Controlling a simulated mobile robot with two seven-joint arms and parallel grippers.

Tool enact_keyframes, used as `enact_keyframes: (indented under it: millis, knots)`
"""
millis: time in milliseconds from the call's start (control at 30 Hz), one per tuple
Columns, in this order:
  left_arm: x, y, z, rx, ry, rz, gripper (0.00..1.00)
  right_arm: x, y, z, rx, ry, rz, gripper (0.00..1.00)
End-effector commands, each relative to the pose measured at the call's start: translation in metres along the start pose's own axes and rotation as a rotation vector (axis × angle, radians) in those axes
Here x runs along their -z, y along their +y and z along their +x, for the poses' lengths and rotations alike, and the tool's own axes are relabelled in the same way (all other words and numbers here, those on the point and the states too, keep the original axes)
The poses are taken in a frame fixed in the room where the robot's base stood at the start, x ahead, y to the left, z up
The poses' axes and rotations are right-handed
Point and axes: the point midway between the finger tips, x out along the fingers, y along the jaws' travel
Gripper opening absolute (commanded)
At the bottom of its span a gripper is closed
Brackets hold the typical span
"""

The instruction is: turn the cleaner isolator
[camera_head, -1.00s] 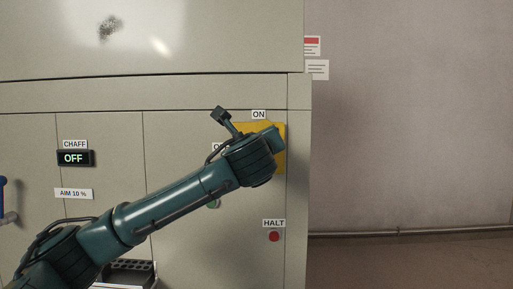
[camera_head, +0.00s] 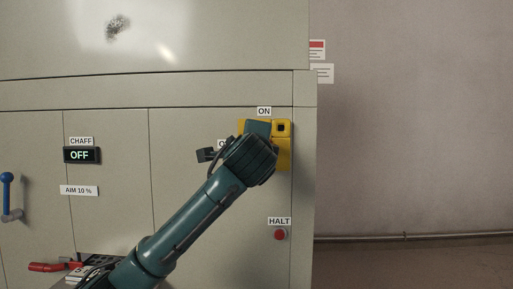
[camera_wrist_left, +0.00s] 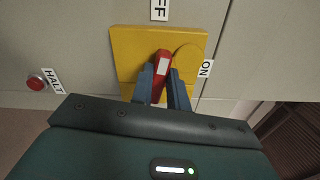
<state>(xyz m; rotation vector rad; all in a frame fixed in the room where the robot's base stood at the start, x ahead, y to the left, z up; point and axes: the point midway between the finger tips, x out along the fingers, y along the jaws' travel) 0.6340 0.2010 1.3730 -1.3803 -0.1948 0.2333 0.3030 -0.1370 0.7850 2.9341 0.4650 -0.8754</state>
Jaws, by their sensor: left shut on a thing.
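The isolator has a yellow plate (camera_head: 284,152) on the grey cabinet front, mostly behind my left wrist in the head view. The left wrist view shows the plate (camera_wrist_left: 130,45) and a red handle (camera_wrist_left: 163,62) with a white mark. My left gripper (camera_wrist_left: 161,80) is shut on the red handle, one finger on each side. The handle points roughly toward the OFF label (camera_wrist_left: 159,9), tilted slightly toward the ON label (camera_wrist_left: 205,68) side. In the head view the ON label (camera_head: 264,111) is above the plate. My fingers are hidden there. My right gripper is not in view.
A red HALT button (camera_head: 280,235) is below the plate. A CHAFF display (camera_head: 82,155) reading OFF and a blue-knobbed lever (camera_head: 7,190) are to the left. A red-handled thing (camera_head: 45,267) is at lower left.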

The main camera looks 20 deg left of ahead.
Motion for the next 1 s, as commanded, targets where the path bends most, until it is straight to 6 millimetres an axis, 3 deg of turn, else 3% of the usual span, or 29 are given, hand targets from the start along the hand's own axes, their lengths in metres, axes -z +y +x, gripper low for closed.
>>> enact_keyframes:
  millis: [367,933,967,1000]
  knots:
    - [0.0005,0.0043,0.0002,-0.002,0.000,-0.169,0.00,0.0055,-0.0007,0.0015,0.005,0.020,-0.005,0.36]
    - [0.0005,0.0044,0.0001,-0.002,0.000,-0.199,0.00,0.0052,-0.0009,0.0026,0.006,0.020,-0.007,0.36]
    - [0.0005,0.0044,0.0001,-0.003,0.000,-0.199,0.18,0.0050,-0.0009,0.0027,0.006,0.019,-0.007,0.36]
    - [0.0005,0.0044,0.0001,-0.003,0.000,-0.199,0.21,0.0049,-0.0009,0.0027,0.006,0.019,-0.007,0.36]
